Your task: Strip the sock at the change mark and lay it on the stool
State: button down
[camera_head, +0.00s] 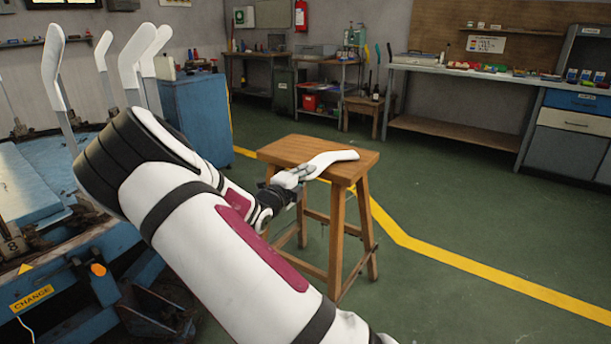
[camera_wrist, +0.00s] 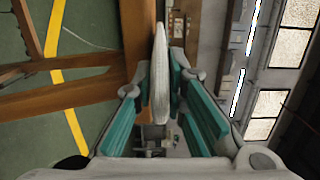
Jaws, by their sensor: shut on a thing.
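A white sock (camera_head: 334,157) is in my gripper (camera_head: 291,177) over the wooden stool (camera_head: 356,171). Its free end reaches across the stool's top; I cannot tell whether it touches the wood. In the wrist view the sock (camera_wrist: 160,75) is seen edge-on between the two green-padded fingers of my gripper (camera_wrist: 165,92), which are shut on it. The stool (camera_wrist: 138,40) shows behind it there. The orange change mark sign (camera_head: 33,297) is on the blue machine at the lower left.
The blue machine (camera_head: 105,258) carries several upright white sock forms (camera_head: 53,68) at the left. A blue cabinet (camera_head: 200,115) stands behind. A workbench (camera_head: 465,75) runs along the back right. Green floor around the stool is clear, crossed by a yellow line (camera_head: 470,275).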

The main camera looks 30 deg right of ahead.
dwell(0.4)
jog(key=c, duration=1.5)
grip_release()
jog(key=shift+c, duration=0.2)
jog(key=v, duration=1.2)
jog(key=shift+f, duration=0.1)
